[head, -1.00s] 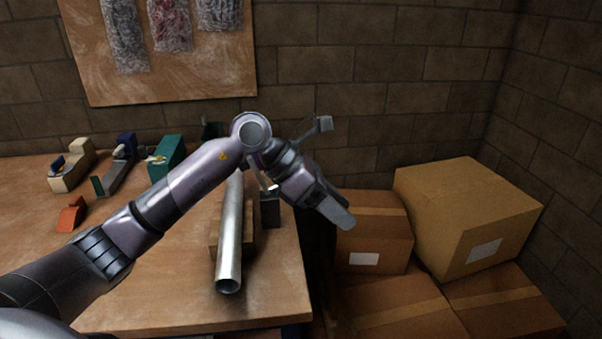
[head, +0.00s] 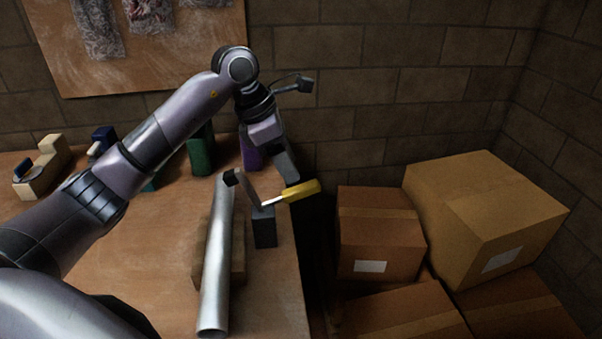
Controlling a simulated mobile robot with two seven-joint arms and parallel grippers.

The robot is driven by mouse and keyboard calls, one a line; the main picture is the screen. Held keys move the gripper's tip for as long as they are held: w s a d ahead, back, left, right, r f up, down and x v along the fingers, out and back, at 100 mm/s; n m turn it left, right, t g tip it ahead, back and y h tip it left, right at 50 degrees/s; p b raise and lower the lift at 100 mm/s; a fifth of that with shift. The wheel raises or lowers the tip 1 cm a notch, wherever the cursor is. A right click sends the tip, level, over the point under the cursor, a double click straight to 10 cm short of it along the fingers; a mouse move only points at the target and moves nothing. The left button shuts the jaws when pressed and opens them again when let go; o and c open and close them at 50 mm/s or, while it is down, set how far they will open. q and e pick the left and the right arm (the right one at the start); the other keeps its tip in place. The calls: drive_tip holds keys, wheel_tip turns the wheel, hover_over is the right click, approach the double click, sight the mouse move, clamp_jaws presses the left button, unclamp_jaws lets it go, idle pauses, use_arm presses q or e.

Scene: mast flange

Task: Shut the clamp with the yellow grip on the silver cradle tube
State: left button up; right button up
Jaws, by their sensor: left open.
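The silver cradle tube (head: 216,265) lies lengthwise in a wooden cradle (head: 238,250) near the table's right end. Beside it on the right stands the clamp, with a dark base block (head: 264,229). Its arm slants up left to a black pad (head: 232,177) at the tube's far part; contact cannot be made out. Its yellow grip (head: 303,190) sticks out to the right, past the table edge. My left gripper (head: 289,172) points down just behind and above the yellow grip, open and apparently not holding it. My right gripper is out of view.
Cardboard boxes (head: 378,235) are stacked right of the table (head: 150,275). Behind the tube stand a green block (head: 201,155) and a purple block (head: 250,152). A cream-coloured fixture (head: 42,168) stands at the far left. A brick wall closes off the back.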

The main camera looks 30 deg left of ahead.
sight(301, 186)
use_arm(q)
drive_tip(key=shift+w, duration=0.1)
drive_tip(key=shift+p+x, duration=0.4)
drive_tip(key=shift+x, duration=3.1)
clamp_jaws()
